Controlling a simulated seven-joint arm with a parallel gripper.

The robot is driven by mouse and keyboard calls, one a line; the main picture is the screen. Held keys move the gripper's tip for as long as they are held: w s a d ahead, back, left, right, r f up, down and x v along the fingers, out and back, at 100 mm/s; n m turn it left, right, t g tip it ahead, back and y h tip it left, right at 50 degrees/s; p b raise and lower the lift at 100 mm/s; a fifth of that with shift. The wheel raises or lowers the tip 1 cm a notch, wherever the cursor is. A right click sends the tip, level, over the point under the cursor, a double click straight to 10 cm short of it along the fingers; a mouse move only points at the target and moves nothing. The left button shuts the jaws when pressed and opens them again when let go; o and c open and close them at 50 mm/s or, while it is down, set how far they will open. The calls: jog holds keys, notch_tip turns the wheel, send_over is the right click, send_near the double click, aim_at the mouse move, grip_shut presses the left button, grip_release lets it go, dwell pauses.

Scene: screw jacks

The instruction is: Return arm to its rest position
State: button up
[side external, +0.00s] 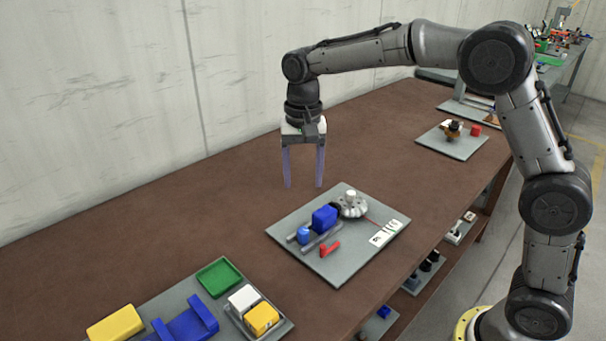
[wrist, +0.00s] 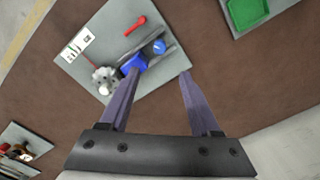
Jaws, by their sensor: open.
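My gripper (side external: 304,186) is open and empty, pointing down above the brown bench behind the grey board (side external: 339,277). Its two long purple fingers also show in the wrist view (wrist: 158,72), with the left fingertip overlapping the blue block in the picture. On the board are a blue block (side external: 324,217) on grey rails, a blue round knob (side external: 304,236), a red handle-like piece (side external: 330,249), and a silver disc with a white top (side external: 352,205). The gripper appears apart from all of them.
A front-left grey board holds a green tray (side external: 220,277), yellow block (side external: 115,325), blue cradle (side external: 188,324), and white and yellow blocks (side external: 262,319). Another board (side external: 458,146) with a red cube lies at the right. The wall runs behind the bench. Bare bench (side external: 180,220) lies left of the gripper.

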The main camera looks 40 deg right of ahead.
jog(key=s+d+r+t, duration=0.2)
jog(key=s+r, duration=0.4)
jog(key=s, duration=0.1)
jog(key=s+d+r+t, duration=0.2)
jog(key=s+d+r, duration=0.1)
jog(key=s+r, duration=0.35)
jog(key=s+f+n, duration=0.4)
jog(key=s, duration=0.3)
jog(key=s+d+f+n+t, duration=0.1)
jog(key=s+f+n, duration=0.3)
jog(key=s, duration=0.4)
jog(key=shift+f+t, duration=0.3)
jog(key=shift+f, duration=0.35)
jog(key=shift+d, duration=0.1)
